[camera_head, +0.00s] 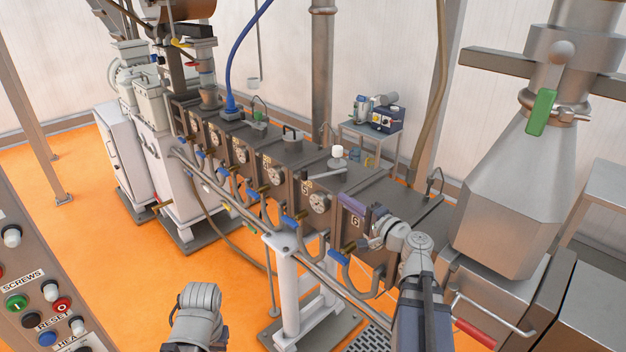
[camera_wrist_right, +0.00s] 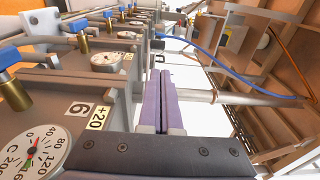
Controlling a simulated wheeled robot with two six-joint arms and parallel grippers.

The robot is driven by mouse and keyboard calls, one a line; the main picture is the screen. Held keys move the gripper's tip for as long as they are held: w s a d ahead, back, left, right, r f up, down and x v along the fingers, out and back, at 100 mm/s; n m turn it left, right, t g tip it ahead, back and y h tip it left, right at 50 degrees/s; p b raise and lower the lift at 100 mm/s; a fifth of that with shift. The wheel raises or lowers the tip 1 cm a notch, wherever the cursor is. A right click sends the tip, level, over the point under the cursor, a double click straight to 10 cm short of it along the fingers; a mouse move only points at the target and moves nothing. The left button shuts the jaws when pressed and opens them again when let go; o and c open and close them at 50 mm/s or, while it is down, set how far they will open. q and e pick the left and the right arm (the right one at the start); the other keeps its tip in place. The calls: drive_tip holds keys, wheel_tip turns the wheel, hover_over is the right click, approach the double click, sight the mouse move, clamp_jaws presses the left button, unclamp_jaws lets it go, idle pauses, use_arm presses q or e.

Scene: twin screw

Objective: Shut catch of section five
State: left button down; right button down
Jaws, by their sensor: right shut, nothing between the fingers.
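The extruder barrel (camera_head: 285,172) is a row of dark sections, each with a dial on its front. A dial (camera_head: 318,203) sits beside the plate that seems to read 5. The section marked 6 (camera_head: 354,222) is nearer me. My right gripper (camera_head: 352,204) has purple fingers and is beside section six's upper front edge. In the right wrist view the fingers (camera_wrist_right: 163,98) are shut together and empty, beside the 6 plate (camera_wrist_right: 76,108). I cannot make out section five's catch or its state. My left gripper is out of view; only part of that arm shows.
Blue-handled valves (camera_head: 335,254) and pipes run along the barrel's front. A white-capped fitting (camera_head: 338,152) stands on top. A steel hopper (camera_head: 515,190) stands at the right. A button panel (camera_head: 40,290) is at the lower left. Orange floor (camera_head: 110,270) is open at the left.

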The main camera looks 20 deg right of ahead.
sight(306, 174)
drive_tip(key=x, duration=1.4)
drive_tip(key=shift+a, duration=0.1)
